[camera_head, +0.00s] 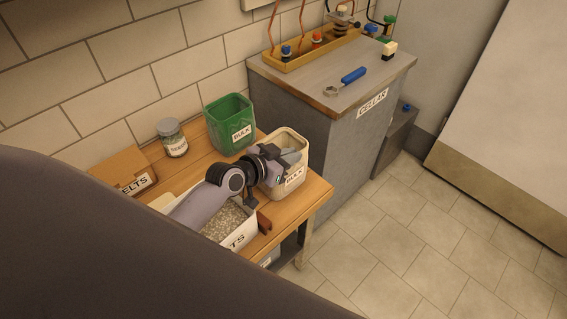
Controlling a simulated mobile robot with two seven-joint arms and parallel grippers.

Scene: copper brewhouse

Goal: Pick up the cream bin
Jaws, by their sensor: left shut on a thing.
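The cream bin (296,183) is a square, open-topped tub with a BULK label on its front. It is upright at the right end of the wooden table (314,190). I cannot tell whether its base touches the table. My left gripper (279,157) reaches over it from the left and is shut on the bin at its upper part. The gripper and wrist hide part of the bin's rim and its left side. My right gripper is not in view.
A green BULK bin (230,122) stands just behind. A jar (172,138), a brown box (124,171) and a white grain-filled container (237,231) share the table. A grey cabinet (345,140) bearing a blue-handled wrench (346,81) stands close right. The tiled floor (420,250) is clear.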

